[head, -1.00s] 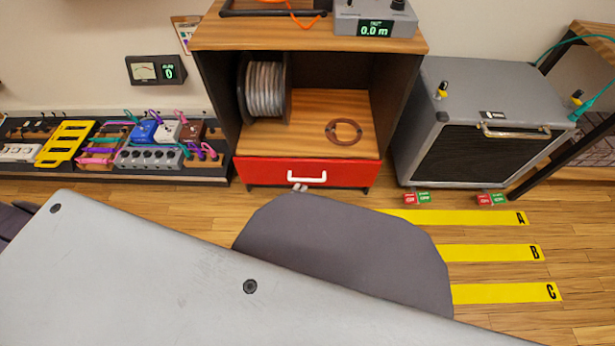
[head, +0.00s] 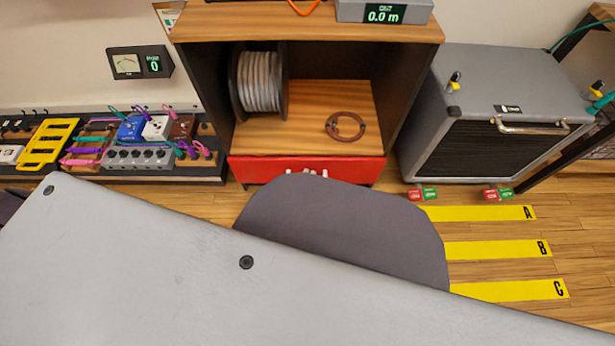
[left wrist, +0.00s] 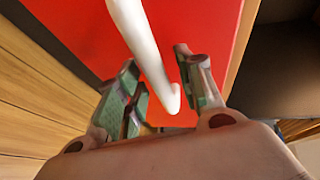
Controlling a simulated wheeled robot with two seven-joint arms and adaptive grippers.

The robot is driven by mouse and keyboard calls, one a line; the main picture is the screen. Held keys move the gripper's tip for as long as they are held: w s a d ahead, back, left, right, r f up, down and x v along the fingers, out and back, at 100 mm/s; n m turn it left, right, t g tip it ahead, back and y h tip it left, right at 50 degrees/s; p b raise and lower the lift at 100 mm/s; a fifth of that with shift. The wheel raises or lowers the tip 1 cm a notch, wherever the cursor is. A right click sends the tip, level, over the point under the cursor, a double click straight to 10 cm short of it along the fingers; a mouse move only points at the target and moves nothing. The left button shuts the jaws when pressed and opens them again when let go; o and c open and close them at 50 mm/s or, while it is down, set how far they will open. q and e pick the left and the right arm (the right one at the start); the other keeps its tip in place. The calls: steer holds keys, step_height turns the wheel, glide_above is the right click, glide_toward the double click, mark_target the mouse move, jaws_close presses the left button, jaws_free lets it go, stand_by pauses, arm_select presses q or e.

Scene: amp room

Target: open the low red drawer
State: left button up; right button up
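The low red drawer (head: 250,168) is at the bottom of the wooden cabinet; its front looks flush, so it appears shut. Its red front fills much of the left wrist view (left wrist: 80,35). The white bar handle (left wrist: 143,45) runs between the two fingers of my left gripper (left wrist: 157,60). The fingers stand apart on either side of the handle, with a visible gap, and are not closed on it. In the head view, my own grey arm hides most of the gripper and part of the handle. My right gripper is in neither view.
Above the drawer, the open cabinet shelf (head: 290,140) holds a cable spool (head: 260,82) and a brown ring (head: 345,126). A grey amplifier (head: 500,110) stands close on the right. A pedalboard (head: 150,170) lies on the left. Yellow floor strips (head: 480,213) mark the floor at right.

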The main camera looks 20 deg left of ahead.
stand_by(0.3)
arm_select(q)
jaws_close()
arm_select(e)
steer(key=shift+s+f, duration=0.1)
arm_select(q)
steer(key=shift+s, duration=0.1)
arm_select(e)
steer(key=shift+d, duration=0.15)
